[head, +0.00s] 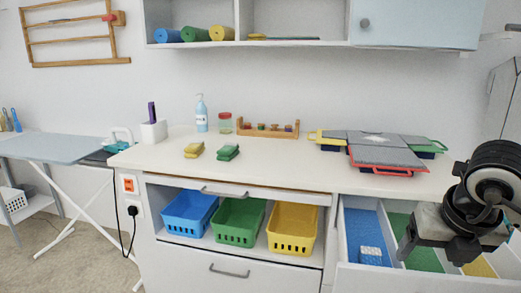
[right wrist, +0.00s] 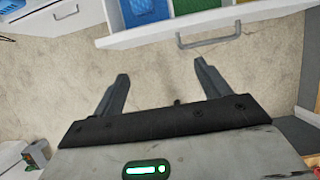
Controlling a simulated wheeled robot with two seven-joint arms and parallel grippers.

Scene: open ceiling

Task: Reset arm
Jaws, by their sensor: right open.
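My right gripper (head: 408,248) is at the right of the head view, in front of the open drawer (head: 350,275), part of which it hides. In the right wrist view my right gripper (right wrist: 161,72) has its two fingers spread wide apart. Nothing is between them but bare floor behind. My left arm and gripper do not show.
The open drawer has blue, green and yellow sections, with a small pale block (head: 371,256) in the blue one. Blue, green and yellow baskets (head: 238,222) stand below. The counter's middle is clear.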

